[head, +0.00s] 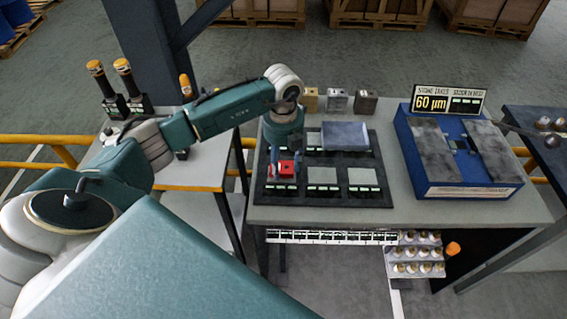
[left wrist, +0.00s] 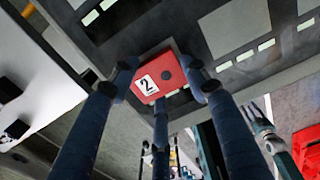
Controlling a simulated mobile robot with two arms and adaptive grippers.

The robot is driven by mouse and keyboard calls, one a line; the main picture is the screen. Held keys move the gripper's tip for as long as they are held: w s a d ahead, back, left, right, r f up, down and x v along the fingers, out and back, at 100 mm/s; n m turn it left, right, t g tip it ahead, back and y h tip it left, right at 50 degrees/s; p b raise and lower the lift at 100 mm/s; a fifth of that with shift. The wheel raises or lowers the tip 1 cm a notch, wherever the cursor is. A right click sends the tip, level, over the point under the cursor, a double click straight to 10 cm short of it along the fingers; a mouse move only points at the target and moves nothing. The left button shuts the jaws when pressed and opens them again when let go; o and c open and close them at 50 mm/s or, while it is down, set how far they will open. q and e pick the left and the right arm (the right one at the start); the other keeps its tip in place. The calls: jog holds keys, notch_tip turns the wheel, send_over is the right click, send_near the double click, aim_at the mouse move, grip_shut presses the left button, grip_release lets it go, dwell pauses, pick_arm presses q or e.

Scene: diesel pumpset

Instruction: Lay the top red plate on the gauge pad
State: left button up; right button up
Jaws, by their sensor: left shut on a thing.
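A red plate (head: 287,168) is at the lower left of the black board. In the left wrist view the red plate (left wrist: 172,72) shows a white label with the number 2 and a dark round spot. My left gripper (head: 286,160) points down over the board and is shut on the red plate, its fingers around the plate's edges. Whether the plate touches the board or anything under it is hidden. No pad is clearly marked as the gauge pad; a blue station (head: 470,191) at the right has two dark slabs and a small dark middle part. My right gripper does not show.
The black board (head: 262,192) carries grey square pads (head: 322,176) and a blue-grey tray (head: 345,135). Several small metal blocks (head: 337,100) stand behind it. A sign (head: 448,100) reading 60 µm stands behind the blue station. Bare table lies between board and station.

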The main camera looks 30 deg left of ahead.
pick_arm(q)
jog(key=shift+f, duration=0.15)
jog(key=shift+f+b, duration=0.5)
jog(key=shift+b, duration=0.05)
jog(key=o, duration=1.6)
jog(key=shift+o, duration=0.2)
notch_tip(320, 180, up, 12)
jog(key=shift+r, duration=0.15)
